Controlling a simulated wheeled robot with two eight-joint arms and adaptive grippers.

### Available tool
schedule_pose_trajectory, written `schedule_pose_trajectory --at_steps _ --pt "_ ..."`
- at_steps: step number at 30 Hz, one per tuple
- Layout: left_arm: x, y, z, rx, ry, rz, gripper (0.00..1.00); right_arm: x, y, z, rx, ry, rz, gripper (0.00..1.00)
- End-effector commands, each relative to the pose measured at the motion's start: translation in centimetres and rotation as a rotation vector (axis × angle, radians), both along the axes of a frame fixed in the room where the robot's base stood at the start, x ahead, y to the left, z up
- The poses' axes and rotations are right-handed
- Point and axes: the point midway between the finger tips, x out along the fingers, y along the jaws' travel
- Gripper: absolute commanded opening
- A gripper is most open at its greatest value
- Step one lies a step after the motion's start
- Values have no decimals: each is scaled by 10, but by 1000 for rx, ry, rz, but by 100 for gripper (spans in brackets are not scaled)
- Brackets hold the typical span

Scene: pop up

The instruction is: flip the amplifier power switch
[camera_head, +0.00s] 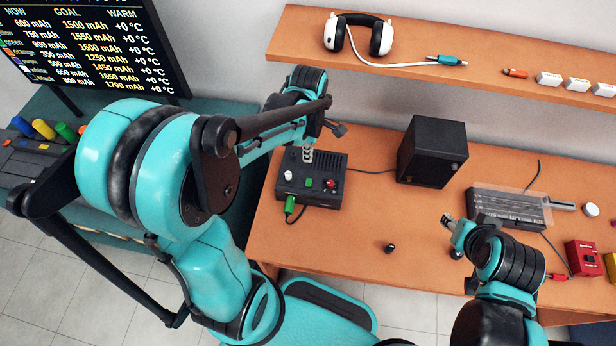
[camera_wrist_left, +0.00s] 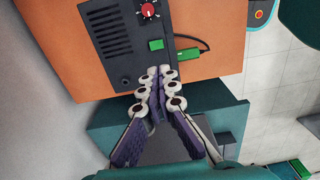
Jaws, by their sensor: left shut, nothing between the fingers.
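The amplifier is a black box (camera_head: 322,165) on the desk, with a white knob (camera_head: 288,175), a green square switch (camera_head: 309,183) and a red knob (camera_head: 330,184). In the left wrist view its dark body (camera_wrist_left: 112,40) shows with the green switch (camera_wrist_left: 156,44) and the red knob (camera_wrist_left: 148,12). My left gripper (camera_head: 308,157) is over the amplifier's back part. Its fingertips (camera_wrist_left: 160,71) are shut, empty, and appear just below the green switch in the wrist view; contact cannot be told. My right gripper (camera_head: 449,222) is right of the amplifier, its opening unclear.
A green plug (camera_head: 290,205) with a cable is at the amplifier's front left. A black speaker (camera_head: 431,150) stands right of the amplifier. A small black knob (camera_head: 390,248) lies on the desk (camera_head: 340,245). A shelf (camera_head: 440,62) with headphones (camera_head: 357,35) is above.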

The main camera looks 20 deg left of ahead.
Motion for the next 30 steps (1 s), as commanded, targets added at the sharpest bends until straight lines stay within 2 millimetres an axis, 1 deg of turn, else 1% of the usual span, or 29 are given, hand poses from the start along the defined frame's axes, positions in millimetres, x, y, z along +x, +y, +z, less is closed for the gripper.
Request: schedule_pose_trajectory --at_steps 2,5,8,15,21,25,30 --pt "0 0 -3 0 0 -1 0 0 0 -1 0 0 0 40" --pt "1 0 -13 0 -1 -1 0 0 0 -5 0 0 0 40" --pt "0 0 -30 0 -1 -2 0 0 0 -12 0 0 0 40" --pt "0 0 -84 0 -1 -2 0 0 0 -32 0 0 0 40" --pt "0 0 -120 0 -1 -2 0 0 0 -46 0 0 0 40" --pt "-1 0 -133 0 -1 -2 0 0 0 -51 0 0 0 40" --pt "-1 -1 -140 0 -1 -2 0 0 0 -53 0 0 0 40"
